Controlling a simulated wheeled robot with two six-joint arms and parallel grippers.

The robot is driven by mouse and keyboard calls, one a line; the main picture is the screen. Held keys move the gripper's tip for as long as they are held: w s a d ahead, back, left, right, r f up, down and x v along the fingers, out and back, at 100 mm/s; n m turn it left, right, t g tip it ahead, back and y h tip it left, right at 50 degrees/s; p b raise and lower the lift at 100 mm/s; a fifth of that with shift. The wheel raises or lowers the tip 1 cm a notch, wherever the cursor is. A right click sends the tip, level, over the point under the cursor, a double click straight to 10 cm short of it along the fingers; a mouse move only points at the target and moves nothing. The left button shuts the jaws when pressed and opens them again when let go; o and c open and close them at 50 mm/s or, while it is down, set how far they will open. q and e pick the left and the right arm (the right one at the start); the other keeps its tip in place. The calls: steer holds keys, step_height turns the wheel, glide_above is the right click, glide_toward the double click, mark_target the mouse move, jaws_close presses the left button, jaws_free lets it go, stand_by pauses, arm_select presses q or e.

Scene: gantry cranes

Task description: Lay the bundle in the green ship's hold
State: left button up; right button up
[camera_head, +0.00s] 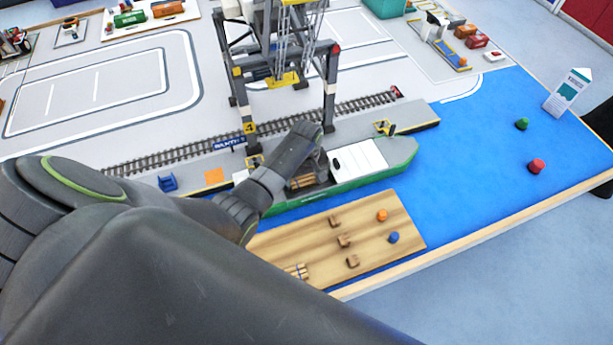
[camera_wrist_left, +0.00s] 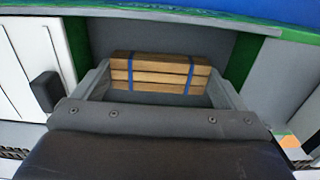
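The green ship (camera_head: 375,174) lies on the blue water along the quay, with a white hatch cover (camera_head: 358,160) beside its open hold. The bundle of wooden planks (camera_head: 302,182) is in the grey hold and shows below my left gripper. In the left wrist view the bundle (camera_wrist_left: 160,73), tied with two blue bands, lies level across the hold. My left gripper (camera_wrist_left: 158,80) is open, one finger near each end of the bundle; I cannot tell whether they touch it. In the head view my left gripper (camera_head: 314,158) reaches over the hold. My right gripper is out of view.
A gantry crane (camera_head: 330,90) stands close behind the ship. A wooden barge deck (camera_head: 365,225) in front carries several small blocks, an orange and a blue piece, and another bundle (camera_head: 298,271). Buoys (camera_head: 536,166) and a carton-like marker (camera_head: 567,93) stand at right. Open water lies between.

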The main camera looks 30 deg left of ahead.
mark_target(307, 179)
arm_select(q)
steer(key=shift+o, duration=0.6)
steer(key=shift+r, duration=0.45)
step_height(307, 179, up, 12)
steer(key=shift+f, duration=0.25)
steer(key=shift+f, duration=0.1)
